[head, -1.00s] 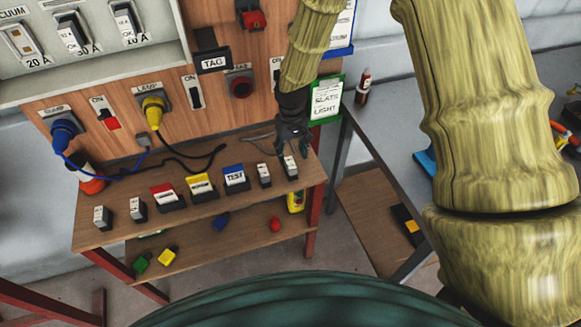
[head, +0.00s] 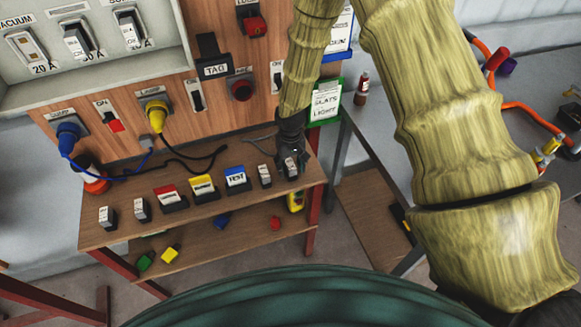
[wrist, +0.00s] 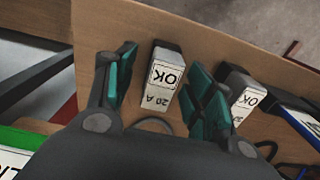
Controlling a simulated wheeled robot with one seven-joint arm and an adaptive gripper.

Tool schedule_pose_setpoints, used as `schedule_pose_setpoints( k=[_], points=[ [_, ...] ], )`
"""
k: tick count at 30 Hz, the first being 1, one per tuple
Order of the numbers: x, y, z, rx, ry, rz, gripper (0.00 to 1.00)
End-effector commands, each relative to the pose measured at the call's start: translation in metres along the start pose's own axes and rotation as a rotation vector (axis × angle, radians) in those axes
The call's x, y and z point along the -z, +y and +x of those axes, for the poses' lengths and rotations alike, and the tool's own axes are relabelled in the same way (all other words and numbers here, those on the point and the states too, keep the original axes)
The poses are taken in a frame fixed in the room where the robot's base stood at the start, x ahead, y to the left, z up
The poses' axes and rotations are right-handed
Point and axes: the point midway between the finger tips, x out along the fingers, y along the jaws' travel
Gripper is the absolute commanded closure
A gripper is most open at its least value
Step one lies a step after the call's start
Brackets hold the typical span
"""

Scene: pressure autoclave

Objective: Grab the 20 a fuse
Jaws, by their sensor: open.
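The 20 A fuse is a grey block (wrist: 163,78) with a white label reading "OK" and "20 A". In the wrist view it stands on the wooden shelf between my open fingers, with a gap to each side. In the head view it is the rightmost block (head: 291,167) on the shelf's top, partly covered by my gripper (head: 290,150). My gripper (wrist: 160,88) is open, fingers on either side of the fuse. A second grey "OK" fuse (wrist: 238,95) stands just right of my right finger; it also shows in the head view (head: 264,175).
The wooden shelf (head: 120,236) holds a row with a blue TEST block (head: 236,178), a yellow block (head: 202,187), a red block (head: 169,197) and two more grey fuses at left. Black and blue cables lie behind. A green-framed sign (head: 326,103) hangs close right of my arm.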

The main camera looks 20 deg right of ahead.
Motion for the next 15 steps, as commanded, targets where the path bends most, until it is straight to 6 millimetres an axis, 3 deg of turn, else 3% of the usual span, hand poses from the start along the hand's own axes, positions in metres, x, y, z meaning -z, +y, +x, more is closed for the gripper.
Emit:
schedule_pose_setpoints(
  k=[11, 15],
  points=[
    [-0.0001, 0.0, 0.0064, 0.0, 0.001, -0.001, 0.46],
    [-0.0001, 0.0, 0.0063, 0.0, 0.001, -0.001, 0.68]
  ],
)
